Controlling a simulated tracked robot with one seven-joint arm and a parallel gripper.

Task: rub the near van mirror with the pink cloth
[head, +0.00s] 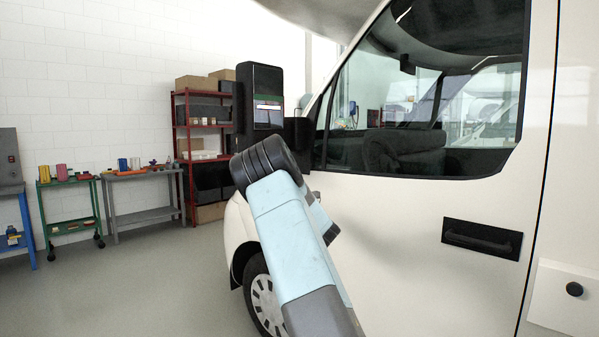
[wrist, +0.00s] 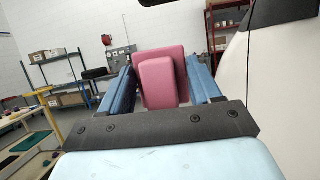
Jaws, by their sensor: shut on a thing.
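The near van mirror (head: 262,98) is a tall black housing on the van's front door edge, upright, with a glass face showing a small bright reflection. My gripper (wrist: 163,82) shows in the wrist view with its two blue fingers on either side of the pink cloth (wrist: 160,78). It is shut on the cloth, which looks like a folded, thick block standing out between the fingers. In the head view my arm rises in front of the van below the mirror and hides the gripper and cloth. The gap between cloth and mirror cannot be judged.
The white van door (head: 400,220) with its window fills the right of the head view. A red shelf rack (head: 181,130) with boxes stands behind the mirror. A grey table (head: 145,175) and a green cart (head: 68,182) stand by the wall. Open floor lies left of the van.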

